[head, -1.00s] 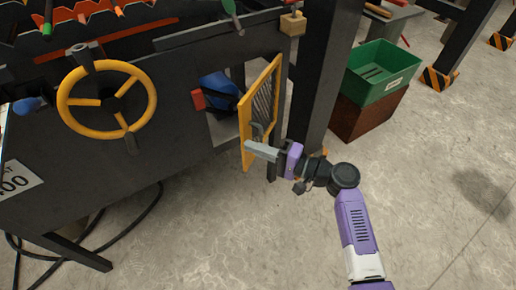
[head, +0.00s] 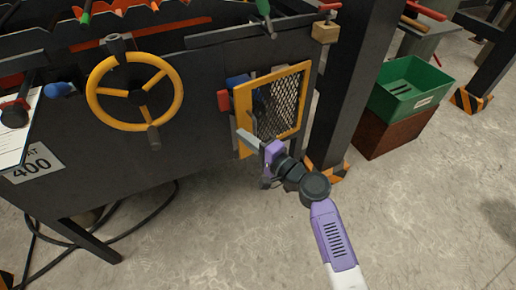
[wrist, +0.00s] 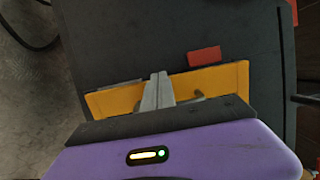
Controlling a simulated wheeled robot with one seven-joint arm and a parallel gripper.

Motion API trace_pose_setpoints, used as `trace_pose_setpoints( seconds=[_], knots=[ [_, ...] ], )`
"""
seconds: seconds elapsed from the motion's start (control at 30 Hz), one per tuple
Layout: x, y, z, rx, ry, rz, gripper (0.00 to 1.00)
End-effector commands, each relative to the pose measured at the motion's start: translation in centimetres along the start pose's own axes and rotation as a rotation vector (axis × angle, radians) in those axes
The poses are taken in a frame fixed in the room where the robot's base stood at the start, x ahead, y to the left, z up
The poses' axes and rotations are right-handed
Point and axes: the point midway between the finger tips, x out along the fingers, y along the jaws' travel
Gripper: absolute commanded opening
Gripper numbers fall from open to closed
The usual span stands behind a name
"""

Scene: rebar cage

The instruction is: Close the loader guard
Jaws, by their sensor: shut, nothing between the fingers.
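The loader guard (head: 303,100), a yellow frame with dark mesh, hangs on the front of the dark machine panel, over the opening. It stands partly open, with its left edge out from the panel. In the wrist view its yellow frame (wrist: 215,79) crosses behind the fingers. My gripper (head: 247,139) is shut and empty, its grey fingers at the guard's lower left part. In the wrist view the shut fingertips (wrist: 158,80) overlap the yellow frame; whether they touch it I cannot tell. A red block (head: 223,101) sits on the panel left of the guard, also in the wrist view (wrist: 204,56).
A yellow handwheel (head: 177,100) is on the panel to the left. A dark post (head: 350,90) with a striped base stands right of the guard. A green bin (head: 410,92) sits on a brown box (head: 392,137) farther right.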

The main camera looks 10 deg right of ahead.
Motion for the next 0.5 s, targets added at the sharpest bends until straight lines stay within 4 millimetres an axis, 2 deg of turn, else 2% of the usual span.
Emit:
trace_pose_setpoints(
  seconds=[0.03, 0.2, 0.5],
  knots=[
    [1.0, 0.4, 0.0, -0.003, -0.002, -0.001, 0.0],
    [3.1, 0.3, -0.3, -0.002, -0.001, -0.001, 0.0],
    [4.9, 0.0, -0.7, -0.001, 0.0, 0.0, 0.0]
  ],
)
